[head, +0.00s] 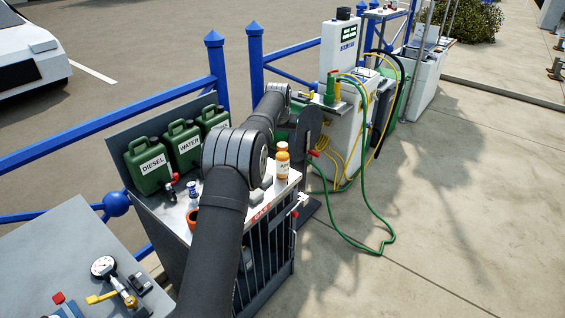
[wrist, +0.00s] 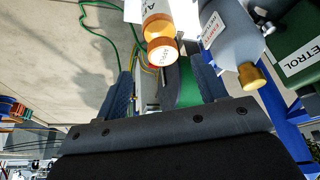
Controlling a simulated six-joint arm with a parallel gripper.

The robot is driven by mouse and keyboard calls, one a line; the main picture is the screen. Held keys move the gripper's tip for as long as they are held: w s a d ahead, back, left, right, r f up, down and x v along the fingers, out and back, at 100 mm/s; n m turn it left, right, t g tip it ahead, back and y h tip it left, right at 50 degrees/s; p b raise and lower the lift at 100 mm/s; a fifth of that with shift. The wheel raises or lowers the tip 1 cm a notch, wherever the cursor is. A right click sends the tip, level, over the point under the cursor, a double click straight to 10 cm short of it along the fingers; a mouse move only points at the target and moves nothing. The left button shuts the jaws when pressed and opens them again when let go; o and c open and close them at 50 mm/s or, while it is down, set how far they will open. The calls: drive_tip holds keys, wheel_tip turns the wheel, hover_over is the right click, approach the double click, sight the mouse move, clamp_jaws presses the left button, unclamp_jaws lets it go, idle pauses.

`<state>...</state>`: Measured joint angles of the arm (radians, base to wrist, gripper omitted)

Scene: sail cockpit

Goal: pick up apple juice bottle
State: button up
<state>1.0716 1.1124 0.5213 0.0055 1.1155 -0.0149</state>
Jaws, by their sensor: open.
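The apple juice bottle (head: 283,163) is a small orange bottle with an orange cap and a white label. It stands upright on the metal top of the gas cabinet, near its far right corner. In the wrist view the bottle (wrist: 157,14) shows at the top with its cap towards me. My gripper (wrist: 164,80) is open, with its two fingers apart and nothing between them. The cap lies just ahead of the gap between the fingers. In the head view my arm comes up over the cabinet; the fingers cannot be made out there.
Green diesel (head: 148,165) and water (head: 183,145) cans line the cabinet's back. A grey container with a yellow cap (wrist: 251,76) and a green petrol can (wrist: 299,60) are right of the bottle in the wrist view. An orange ring (head: 192,219) lies on the cabinet (head: 176,217).

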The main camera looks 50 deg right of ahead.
sight(282, 145)
drive_tip(key=shift+x, duration=2.6)
drive_tip(key=shift+w+a, duration=0.1)
clamp_jaws()
drive_tip(key=shift+r, duration=0.1)
